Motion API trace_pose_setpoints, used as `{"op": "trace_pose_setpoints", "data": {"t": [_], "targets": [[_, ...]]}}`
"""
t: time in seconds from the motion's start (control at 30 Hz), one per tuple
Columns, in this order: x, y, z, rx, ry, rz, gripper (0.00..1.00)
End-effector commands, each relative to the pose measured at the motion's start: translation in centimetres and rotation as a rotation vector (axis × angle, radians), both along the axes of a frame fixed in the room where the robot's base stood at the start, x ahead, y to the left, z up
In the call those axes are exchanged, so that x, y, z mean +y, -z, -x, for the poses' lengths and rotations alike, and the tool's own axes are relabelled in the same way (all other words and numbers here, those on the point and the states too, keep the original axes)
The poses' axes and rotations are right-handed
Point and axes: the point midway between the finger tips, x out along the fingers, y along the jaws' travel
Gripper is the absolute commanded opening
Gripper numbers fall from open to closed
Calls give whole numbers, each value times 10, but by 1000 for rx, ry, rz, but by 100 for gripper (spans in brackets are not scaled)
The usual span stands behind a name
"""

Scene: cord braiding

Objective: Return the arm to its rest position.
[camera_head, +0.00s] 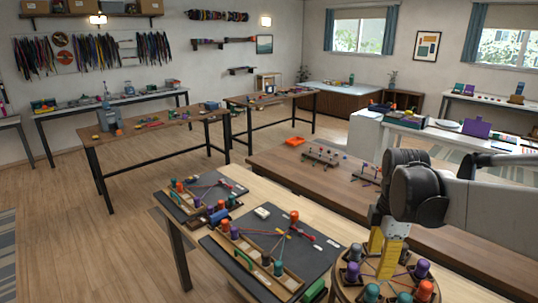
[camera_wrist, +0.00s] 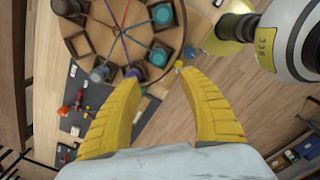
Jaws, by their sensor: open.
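My gripper (camera_head: 384,250), with yellow fingers, hangs over the round wooden braiding disk (camera_head: 343,289) at the bottom right of the head view. Its fingers are spread, and the wrist view (camera_wrist: 160,78) shows nothing held between them. In the wrist view the disk (camera_wrist: 98,38) lies beyond the fingertips, at the upper left. Coloured cords run across it from its centre to bobbins around the rim, among them a teal bobbin (camera_wrist: 158,56). In the head view the fingers hide part of the disk. I cannot tell the exact gap between fingertips and disk.
Left of the disk, a dark board (camera_head: 262,251) carries a wooden rack with bobbins and cords. A second such board (camera_head: 205,194) lies behind it. A brown table (camera_head: 262,160) stands behind my arm. Open wooden floor (camera_head: 90,225) is at left.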

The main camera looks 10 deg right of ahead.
Motion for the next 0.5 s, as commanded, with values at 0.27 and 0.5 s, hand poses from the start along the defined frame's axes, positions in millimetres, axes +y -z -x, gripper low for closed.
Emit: {"op": "trace_pose_setpoints", "data": {"t": [0.27, 0.5], "targets": [[66, 8, 51, -266, 581, -60, 51], [109, 32, 91, -456, 1091, -299, 51]]}}
